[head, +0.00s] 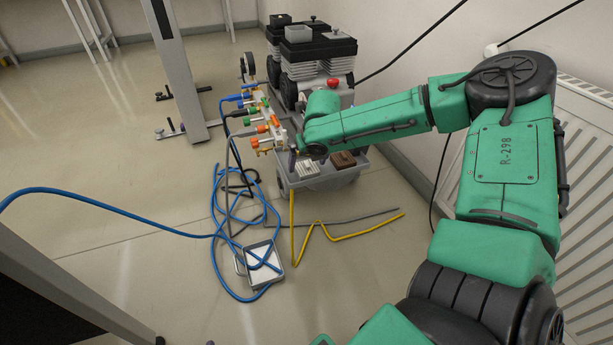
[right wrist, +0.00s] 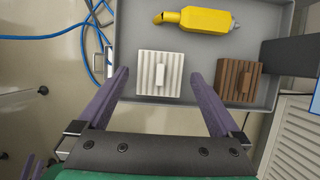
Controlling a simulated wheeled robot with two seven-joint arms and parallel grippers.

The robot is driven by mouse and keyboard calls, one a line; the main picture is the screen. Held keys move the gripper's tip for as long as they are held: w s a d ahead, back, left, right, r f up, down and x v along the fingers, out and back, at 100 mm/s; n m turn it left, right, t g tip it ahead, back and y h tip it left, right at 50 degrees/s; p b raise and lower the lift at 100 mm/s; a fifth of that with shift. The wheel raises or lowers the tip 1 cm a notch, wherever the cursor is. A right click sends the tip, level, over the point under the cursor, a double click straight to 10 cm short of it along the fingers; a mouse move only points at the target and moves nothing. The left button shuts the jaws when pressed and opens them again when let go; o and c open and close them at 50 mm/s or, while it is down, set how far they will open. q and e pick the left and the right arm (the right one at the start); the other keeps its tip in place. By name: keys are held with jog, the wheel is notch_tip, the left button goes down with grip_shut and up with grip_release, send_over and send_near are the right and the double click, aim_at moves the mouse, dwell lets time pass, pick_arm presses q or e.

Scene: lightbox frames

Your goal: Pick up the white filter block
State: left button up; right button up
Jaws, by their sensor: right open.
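The white filter block (right wrist: 153,74) is a ribbed square with a small raised grip on top. It lies in the grey tray (right wrist: 186,102), near the tray's front wall in the right wrist view. It also shows in the head view (head: 307,169). My right gripper (right wrist: 159,76) is open, its two purple fingers on either side of the white block in the picture. The gap down to the block is hard to judge, and I see no contact. In the head view my right gripper (head: 303,155) is small and partly hidden by its arm.
A brown ribbed block (right wrist: 238,80) lies right of the white one, close to the right finger. A yellow tool (right wrist: 196,20) lies behind them. Blue hoses (head: 228,215) and yellow tubing (head: 330,233) lie on the floor. A compressor (head: 310,60) stands behind the tray.

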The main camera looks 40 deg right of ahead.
jog(key=shift+w+f, duration=0.25)
jog(key=shift+f, duration=0.4)
jog(key=shift+r, duration=0.15)
jog(key=c, duration=1.3)
jog(key=shift+o, duration=0.2)
jog(key=shift+r, duration=0.1)
